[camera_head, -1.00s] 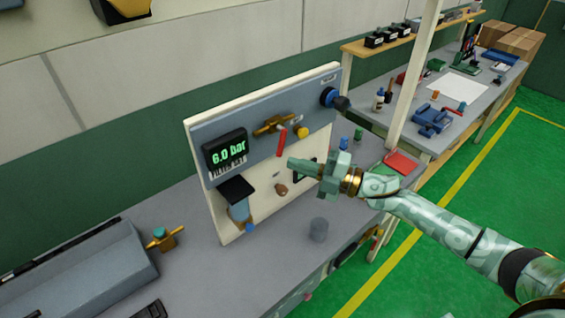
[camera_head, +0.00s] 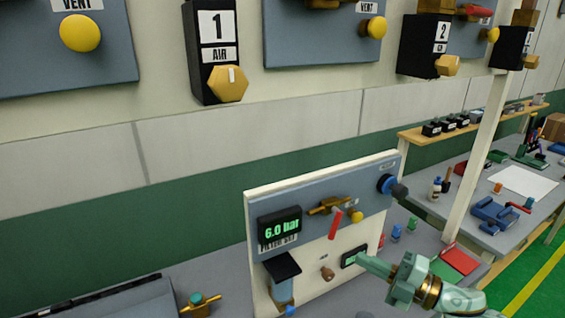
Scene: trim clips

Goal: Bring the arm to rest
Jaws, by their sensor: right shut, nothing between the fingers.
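My right gripper (camera_head: 375,266) is at the lower right of the head view, its green-patterned arm coming in from the bottom right. Its fingers are shut with nothing between them. The fingertips point left, in front of the lower right of an upright panel (camera_head: 252,222); whether they touch it I cannot tell. The panel carries a display (camera_head: 280,229) reading 6.0 bar, a brass valve with a red lever (camera_head: 335,225), a yellow knob (camera_head: 357,216) and a blue round fitting (camera_head: 387,184). My left gripper is not in view.
A red box (camera_head: 461,257) and small coloured pieces (camera_head: 396,232) lie on the bench behind the gripper. A white post (camera_head: 476,165) stands to the right. Wall panels with a yellow knob (camera_head: 80,33) and numbered boxes (camera_head: 213,50) hang above. Green floor shows at far right.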

